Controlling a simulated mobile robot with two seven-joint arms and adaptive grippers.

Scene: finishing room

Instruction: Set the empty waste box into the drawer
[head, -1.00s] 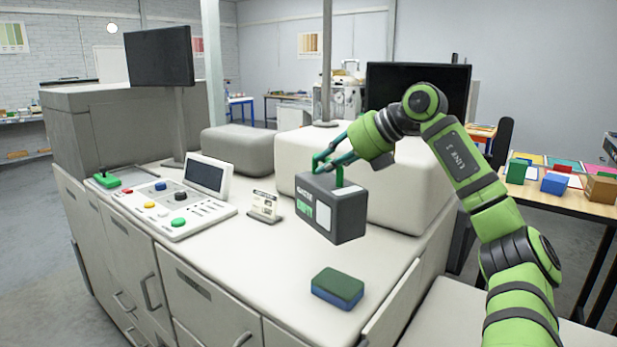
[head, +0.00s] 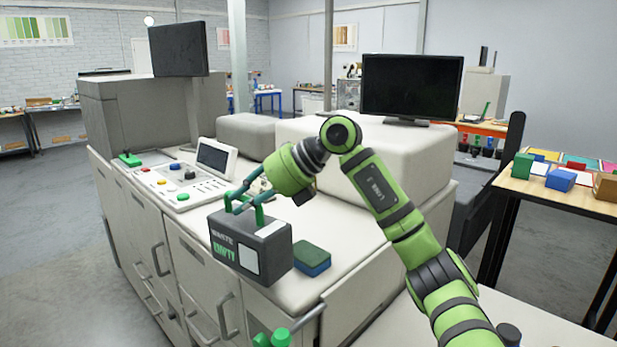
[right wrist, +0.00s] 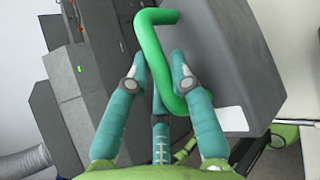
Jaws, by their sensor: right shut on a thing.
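The waste box (head: 252,250) is a dark grey box with a green handle and lettering reading WASTE and EMPTY. It hangs in front of the near edge of the machine's top, apparently clear of it. My right gripper (head: 244,200) is shut on its green handle. The wrist view shows the handle (right wrist: 160,60) between the teal fingers and the box (right wrist: 225,60) beside them. Its inside is hidden. Several handled fronts (head: 205,285) line the machine's side. I cannot tell which is the drawer, and none is clearly open. My left gripper is not in view.
A green and blue block (head: 311,260) lies on the machine top, just right of the box. The control panel (head: 180,185) sits farther back. Green-topped objects (head: 280,337) and a grey bar show low at the front, partly cut off. Floor at left is clear.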

